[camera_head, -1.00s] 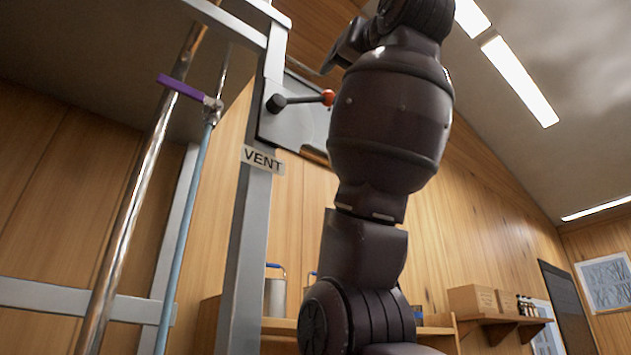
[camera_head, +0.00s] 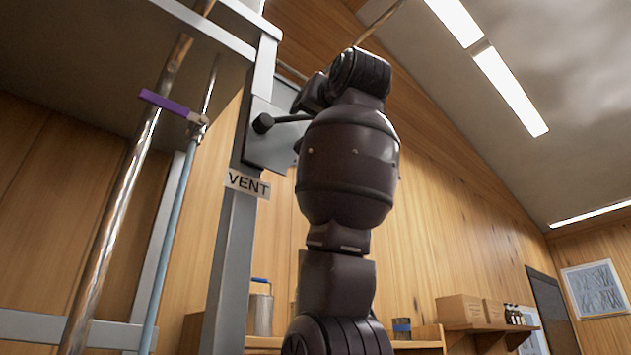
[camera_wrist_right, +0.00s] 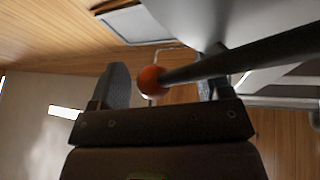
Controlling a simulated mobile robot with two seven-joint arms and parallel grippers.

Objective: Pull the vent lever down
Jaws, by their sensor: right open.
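The vent lever (camera_head: 288,119) is a dark rod that sticks out roughly level to the right from a dark round pivot on a grey plate, above the VENT label (camera_head: 247,185). Its knob is hidden behind my right arm in the head view. In the right wrist view the lever (camera_wrist_right: 240,57) comes in from the right and ends in an orange ball knob (camera_wrist_right: 151,80). My right gripper (camera_wrist_right: 164,70) is open, with the knob showing between its two fingers, nearer the left one. I cannot tell whether they touch. My left gripper is not in view.
A grey metal post (camera_head: 229,262) carries the lever plate. To its left are a shiny pipe (camera_head: 117,195) and a thin blue rod with a purple handle (camera_head: 164,103). A shelf with boxes (camera_head: 458,309) is at the back right.

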